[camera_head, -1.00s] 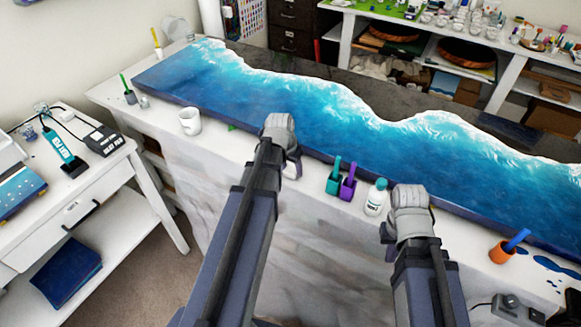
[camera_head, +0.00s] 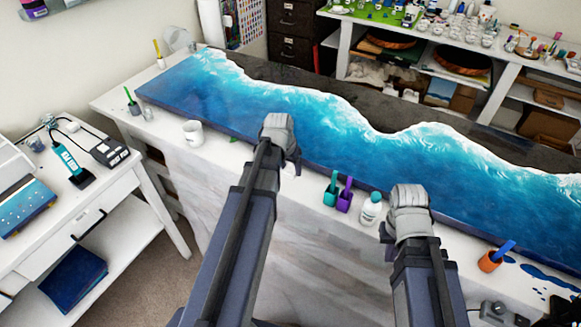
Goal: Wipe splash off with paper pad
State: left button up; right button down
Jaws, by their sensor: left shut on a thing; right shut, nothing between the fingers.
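Dark blue splash spots (camera_head: 545,275) lie on the white bench top at the right, in front of the blue resin wave panel (camera_head: 300,115). My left gripper (camera_head: 280,138) is at the panel's front edge in the picture, left of the teal and purple cups. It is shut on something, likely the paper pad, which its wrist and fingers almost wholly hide. My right gripper (camera_head: 409,200) is shut and empty, between the white bottle and the orange cup. Its fingertips are hidden behind its wrist. Both grippers are well left of the splash.
Along the bench's front edge stand a white mug (camera_head: 193,132), a teal cup (camera_head: 331,193), a purple cup (camera_head: 345,197), a white bottle (camera_head: 370,208) and an orange cup (camera_head: 490,260). A control box (camera_head: 497,311) is at lower right. A side table (camera_head: 100,215) stands at left.

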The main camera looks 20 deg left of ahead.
pick_arm(q)
notch_tip(320, 180, up, 3)
jog(key=p, duration=0.3)
dwell(0.5)
